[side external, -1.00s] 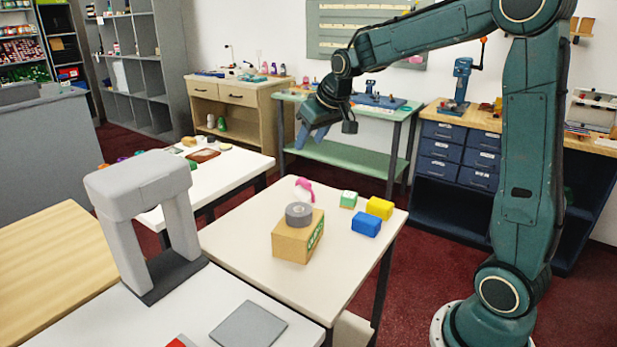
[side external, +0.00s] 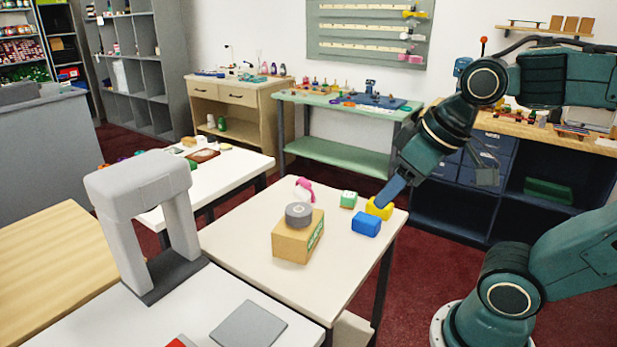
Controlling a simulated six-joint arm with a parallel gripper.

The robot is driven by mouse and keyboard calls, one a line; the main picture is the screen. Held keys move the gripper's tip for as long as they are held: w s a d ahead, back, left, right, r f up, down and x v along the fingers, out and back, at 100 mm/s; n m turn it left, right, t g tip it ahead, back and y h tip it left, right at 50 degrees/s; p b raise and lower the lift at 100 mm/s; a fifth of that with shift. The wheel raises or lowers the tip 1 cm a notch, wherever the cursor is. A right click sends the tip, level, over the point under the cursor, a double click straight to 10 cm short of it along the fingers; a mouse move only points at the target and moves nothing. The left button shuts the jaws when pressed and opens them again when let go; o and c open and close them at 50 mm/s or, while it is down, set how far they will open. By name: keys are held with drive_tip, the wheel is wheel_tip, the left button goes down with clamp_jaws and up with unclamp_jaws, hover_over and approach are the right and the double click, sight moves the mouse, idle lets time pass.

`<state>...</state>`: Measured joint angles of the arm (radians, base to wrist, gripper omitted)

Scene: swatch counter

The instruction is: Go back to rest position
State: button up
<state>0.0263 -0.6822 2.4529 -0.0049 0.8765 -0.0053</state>
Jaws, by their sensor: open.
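My gripper (side external: 385,197) is at the right side of the white table (side external: 262,270), fingers pointing down and to the left. Its blue fingertips overlap the yellow block (side external: 377,209) in the picture; I cannot tell whether they touch it. The gripper is open, and nothing is seen held in it. A blue block (side external: 366,224) and a green-and-white block (side external: 348,200) are beside the yellow one. A tan box (side external: 292,244) with a grey tape roll (side external: 299,214) on top stands mid-table, with a pink item (side external: 305,188) behind it.
A grey arch-shaped stand (side external: 139,182) is on the left table, with a flat grey plate (side external: 248,325) in front. The dark blue drawer cabinet (side external: 520,205) stands behind my arm. A green bench (side external: 340,150) is at the back.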

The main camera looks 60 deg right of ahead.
drive_tip(key=shift+s+a+f, duration=0.1)
drive_tip(key=shift+s+f, duration=0.15)
drive_tip(key=shift+s, duration=0.3)
drive_tip(key=shift+s+a+f, duration=0.1)
drive_tip(key=shift+s+f, duration=0.1)
drive_tip(key=shift+s, duration=0.3)
